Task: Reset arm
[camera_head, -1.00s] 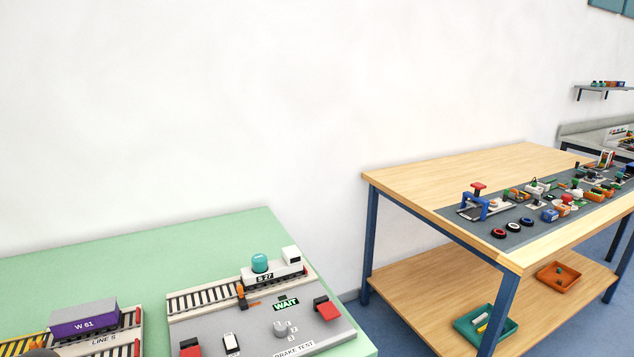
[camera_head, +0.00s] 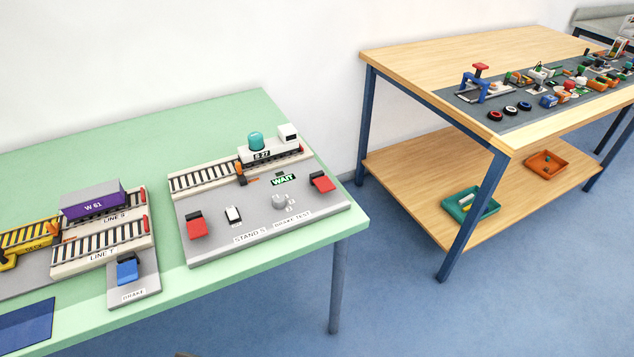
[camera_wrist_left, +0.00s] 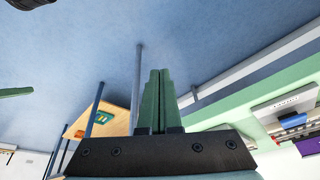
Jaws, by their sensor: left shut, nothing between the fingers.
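My left gripper (camera_wrist_left: 159,74) shows in the left wrist view. Its two green fingers are together with nothing between them, and they point over blue floor, clear of the tables.
A wooden table (camera_head: 440,60) with small models stands at right. Blue floor (camera_head: 400,300) lies open between.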

